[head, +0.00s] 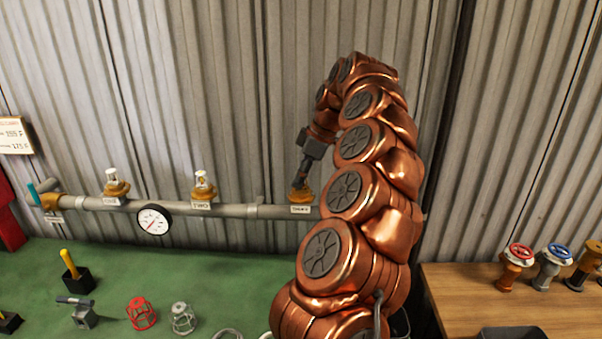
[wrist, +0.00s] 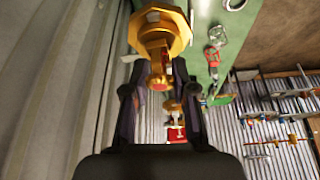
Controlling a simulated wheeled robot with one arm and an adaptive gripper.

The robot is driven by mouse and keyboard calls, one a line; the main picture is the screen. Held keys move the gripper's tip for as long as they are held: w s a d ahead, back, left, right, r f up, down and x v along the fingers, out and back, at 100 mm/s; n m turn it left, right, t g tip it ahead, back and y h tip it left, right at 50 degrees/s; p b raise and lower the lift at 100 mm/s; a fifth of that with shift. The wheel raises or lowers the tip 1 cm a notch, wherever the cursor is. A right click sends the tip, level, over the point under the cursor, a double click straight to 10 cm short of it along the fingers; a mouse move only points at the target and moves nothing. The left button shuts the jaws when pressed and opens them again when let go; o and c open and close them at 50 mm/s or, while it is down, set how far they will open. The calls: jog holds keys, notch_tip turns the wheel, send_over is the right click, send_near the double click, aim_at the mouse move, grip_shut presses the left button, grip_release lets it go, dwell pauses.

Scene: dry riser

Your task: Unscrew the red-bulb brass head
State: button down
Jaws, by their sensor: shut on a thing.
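The fingers hide most of the bulb in the head view, and the threads are not visible.
Two brass heads with clear bulbs (head: 203,186) (head: 115,184) stand farther left on the pipe. A gauge (head: 153,219) hangs between them. Valves with handwheels (head: 518,258) stand on the wooden table. Corrugated wall is close behind.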

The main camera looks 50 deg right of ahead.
jog(key=shift+r+n+g+p, duration=0.25)
jog(key=shift+n+p, duration=0.45)
jog(key=shift+p, duration=0.4)
jog(key=n+g+y+p, duration=0.1)
jog(key=n+p, duration=0.2)
jog(key=shift+f+n+p, duration=0.25)
jog(key=shift+n+p, duration=0.15)
jog(key=shift+n, duration=0.3)
jog(key=c, duration=0.8)
grip_release()
jog(key=shift+y, duration=0.3)
jog(key=shift+c, duration=0.2)
